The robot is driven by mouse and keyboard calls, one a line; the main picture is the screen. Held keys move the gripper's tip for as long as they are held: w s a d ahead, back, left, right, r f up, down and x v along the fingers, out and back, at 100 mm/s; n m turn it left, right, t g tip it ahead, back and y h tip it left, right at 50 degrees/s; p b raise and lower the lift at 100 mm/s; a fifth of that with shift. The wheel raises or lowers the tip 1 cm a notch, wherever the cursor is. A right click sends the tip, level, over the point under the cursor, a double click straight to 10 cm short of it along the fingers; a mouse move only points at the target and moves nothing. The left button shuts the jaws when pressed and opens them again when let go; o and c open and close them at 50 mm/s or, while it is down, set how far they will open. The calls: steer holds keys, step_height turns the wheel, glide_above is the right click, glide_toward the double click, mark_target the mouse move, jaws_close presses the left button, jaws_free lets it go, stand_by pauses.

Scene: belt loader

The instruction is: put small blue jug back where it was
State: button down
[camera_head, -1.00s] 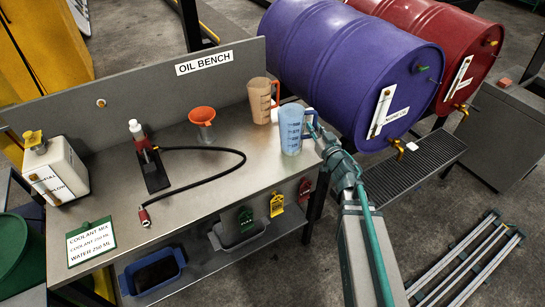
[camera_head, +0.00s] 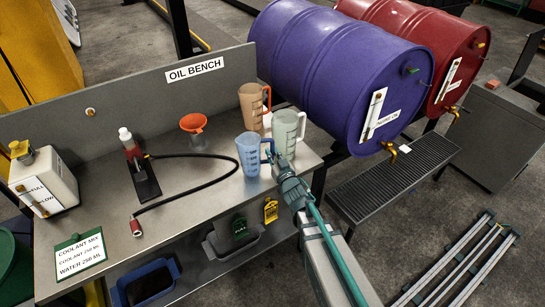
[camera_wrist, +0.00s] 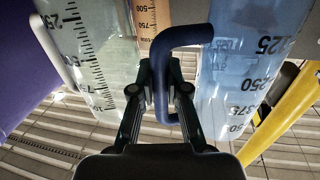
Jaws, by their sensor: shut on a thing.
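The small blue jug (camera_head: 249,156) is upright over the front right part of the oil bench (camera_head: 95,210). I cannot tell whether its base touches the bench top. My gripper (camera_head: 276,166) is at its right side, shut on its dark blue handle. In the wrist view the handle (camera_wrist: 185,38) runs between my fingers (camera_wrist: 160,92), with the blue jug's body (camera_wrist: 245,65) to the right. A larger clear greenish jug (camera_head: 287,128) stands just right of the blue jug and is close on the left in the wrist view (camera_wrist: 95,45). An orange jug (camera_head: 252,108) stands behind.
An orange funnel (camera_head: 193,123), a red-and-white tool with a black hose (camera_head: 137,165) and a white canister (camera_head: 42,180) occupy the left and middle bench. A purple drum (camera_head: 330,75) lies behind right. Bare bench top shows left of the blue jug.

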steer(key=shift+f, duration=0.85)
steer(key=shift+f, duration=0.25)
steer(key=c, duration=1.2)
jaws_free()
steer(key=shift+r, duration=0.1)
steer(key=shift+r, duration=0.1)
